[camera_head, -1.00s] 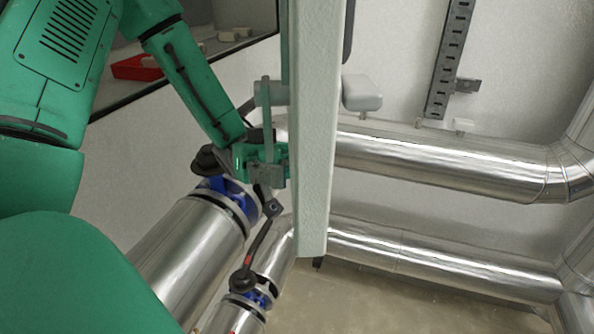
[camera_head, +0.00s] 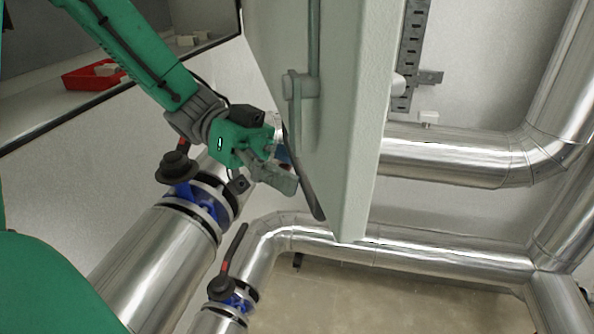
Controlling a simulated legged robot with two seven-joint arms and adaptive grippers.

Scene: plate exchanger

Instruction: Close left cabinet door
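The pale grey-green cabinet door (camera_head: 358,120) stands open in the upper middle, its thick edge facing me and its left face seen at a slant. A grey latch fitting with a rod (camera_head: 301,85) sits on that face. A dark curved strip (camera_head: 308,187) runs along the door's lower left side. My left gripper (camera_head: 287,166) is beside the lower part of this face, with one grey finger clearly showing. The other fingertip is partly hidden near the door, so its opening and any contact are unclear. My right gripper is not in view.
Silver pipes (camera_head: 450,158) run behind the door to the right. Pipes with blue-collared valves and black handles (camera_head: 178,167) stand below my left gripper. A red tray (camera_head: 95,75) lies on a surface at the upper left. A slotted metal rail (camera_head: 410,55) is on the wall.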

